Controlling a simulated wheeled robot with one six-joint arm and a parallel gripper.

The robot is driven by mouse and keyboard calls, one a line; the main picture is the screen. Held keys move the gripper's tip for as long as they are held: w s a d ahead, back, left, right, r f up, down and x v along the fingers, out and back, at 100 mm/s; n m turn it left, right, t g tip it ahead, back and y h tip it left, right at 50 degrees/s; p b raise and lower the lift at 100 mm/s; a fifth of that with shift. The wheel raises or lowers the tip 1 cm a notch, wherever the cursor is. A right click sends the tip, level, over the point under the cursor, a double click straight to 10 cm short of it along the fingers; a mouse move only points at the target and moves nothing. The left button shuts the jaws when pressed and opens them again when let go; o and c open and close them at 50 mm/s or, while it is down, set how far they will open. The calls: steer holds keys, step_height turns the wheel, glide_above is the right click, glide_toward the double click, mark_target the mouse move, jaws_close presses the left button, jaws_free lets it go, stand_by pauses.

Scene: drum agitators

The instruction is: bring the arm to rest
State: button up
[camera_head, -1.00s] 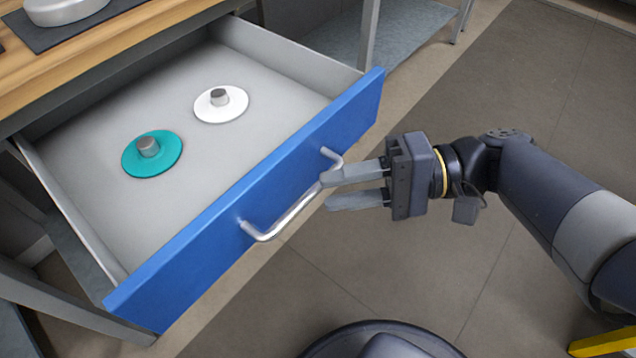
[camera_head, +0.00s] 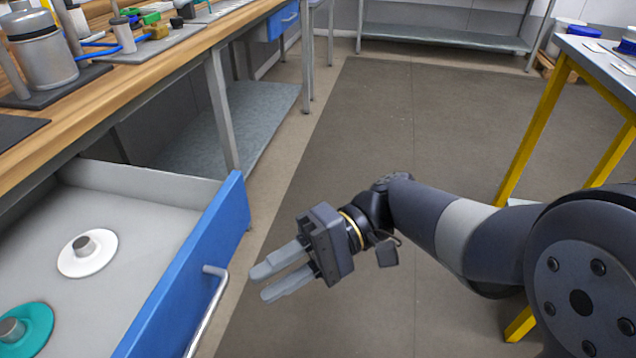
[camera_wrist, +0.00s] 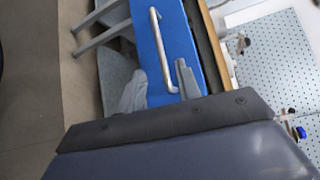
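My gripper (camera_head: 259,286) is empty in the head view, its two grey fingers spread with a gap between them. It hangs over the floor to the right of the open drawer's blue front (camera_head: 190,262), clear of the bar handle (camera_head: 208,312). My arm reaches in from the right, bent at the elbow. In the wrist view my gripper (camera_wrist: 160,74) has a finger on either side of the picture of the handle (camera_wrist: 157,42), and nothing is held. The blue drawer front (camera_wrist: 180,35) lies beyond the fingers.
The drawer holds a white disc (camera_head: 88,253) and a teal disc (camera_head: 27,325), each with a grey knob. A wooden workbench (camera_head: 140,75) runs along the left. A yellow-legged table (camera_head: 606,58) stands at the right. Open floor (camera_head: 400,120) lies between them.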

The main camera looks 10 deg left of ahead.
mark_target(202, 318)
steer(key=shift+b+x, duration=1.35)
steer(key=shift+x, duration=3.9)
steer(key=shift+w, duration=0.1)
